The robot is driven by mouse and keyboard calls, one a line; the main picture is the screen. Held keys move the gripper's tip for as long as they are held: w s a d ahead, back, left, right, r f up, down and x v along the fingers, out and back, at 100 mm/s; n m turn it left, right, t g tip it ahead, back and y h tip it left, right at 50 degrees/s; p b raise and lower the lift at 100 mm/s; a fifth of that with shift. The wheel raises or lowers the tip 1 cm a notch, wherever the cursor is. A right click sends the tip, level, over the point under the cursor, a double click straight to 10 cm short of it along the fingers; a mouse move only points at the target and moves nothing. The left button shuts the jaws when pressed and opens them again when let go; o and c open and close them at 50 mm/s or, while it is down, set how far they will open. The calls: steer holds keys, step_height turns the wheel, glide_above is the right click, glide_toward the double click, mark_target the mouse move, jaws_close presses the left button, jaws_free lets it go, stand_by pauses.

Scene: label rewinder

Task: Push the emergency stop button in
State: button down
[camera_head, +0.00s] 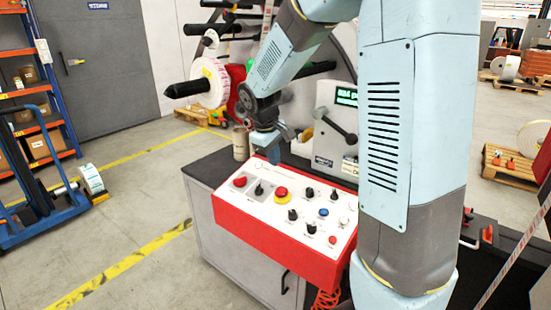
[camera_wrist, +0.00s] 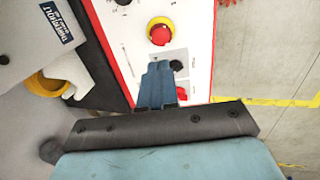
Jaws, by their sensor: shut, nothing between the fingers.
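The emergency stop button (camera_head: 281,192) is a red mushroom head on a yellow base, set in the white top of the red control box (camera_head: 270,237). It also shows in the wrist view (camera_wrist: 160,34), just beyond my fingertips. My gripper (camera_head: 272,155) is above the back edge of the panel, behind the button in the head view. In the wrist view my gripper (camera_wrist: 160,68) is shut and empty, its blue fingers close together, with a gap in the picture between the tips and the button. Whether the button is pressed in cannot be told.
A plain red button (camera_head: 240,181) and a black selector knob (camera_head: 259,189) are left of the emergency stop. Several black knobs and a blue button (camera_head: 323,212) are to its right. A machine with a green display (camera_head: 347,96) stands behind the panel.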

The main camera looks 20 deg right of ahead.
mark_target(282, 190)
steer(key=x, duration=1.1)
steer(key=shift+w+d+f, duration=0.1)
steer(key=shift+f, duration=0.45)
steer(key=shift+s+d+f, duration=0.1)
steer(key=shift+s+f, duration=0.2)
steer(key=shift+f, duration=0.2)
steer(key=v, duration=1.5)
steer(key=shift+w, duration=0.35)
steer(key=shift+d, duration=0.1)
